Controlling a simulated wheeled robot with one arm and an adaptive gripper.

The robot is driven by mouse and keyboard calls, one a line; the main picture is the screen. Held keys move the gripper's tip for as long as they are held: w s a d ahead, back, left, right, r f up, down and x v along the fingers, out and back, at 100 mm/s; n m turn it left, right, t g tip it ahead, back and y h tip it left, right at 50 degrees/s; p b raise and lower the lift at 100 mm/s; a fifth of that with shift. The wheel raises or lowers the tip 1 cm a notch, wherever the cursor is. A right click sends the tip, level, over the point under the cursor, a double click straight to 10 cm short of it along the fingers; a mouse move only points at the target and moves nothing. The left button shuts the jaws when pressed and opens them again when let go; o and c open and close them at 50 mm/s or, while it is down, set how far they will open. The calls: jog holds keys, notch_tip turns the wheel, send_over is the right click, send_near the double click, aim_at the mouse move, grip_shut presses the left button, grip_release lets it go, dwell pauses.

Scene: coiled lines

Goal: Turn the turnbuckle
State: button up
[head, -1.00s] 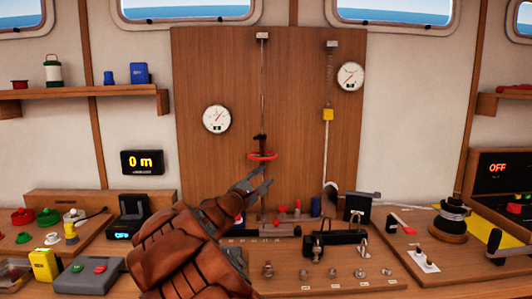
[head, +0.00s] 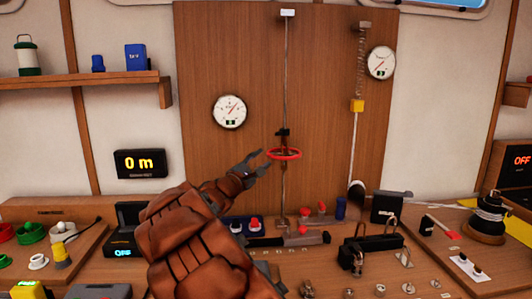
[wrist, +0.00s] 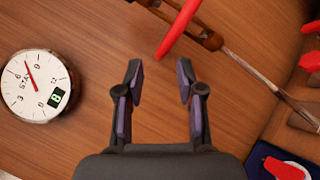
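The turnbuckle (head: 283,132) is a dark fitting on a thin upright metal stay against the wooden panel. In the wrist view my gripper (wrist: 160,80) is open, with only bare panel between the fingers. I see no contact with the ring.
A round gauge (head: 230,111) marked STAY is left of the stay; it also shows in the wrist view (wrist: 36,83). A second gauge (head: 381,63) and a spring line with a yellow block (head: 357,105) are to the right. Several fittings crowd the bench below.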

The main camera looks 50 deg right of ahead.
aim_at(269, 151)
jog(key=shift+p+x, duration=0.45)
jog(key=shift+x, duration=2.2)
grip_shut()
jog(key=shift+r, duration=0.1)
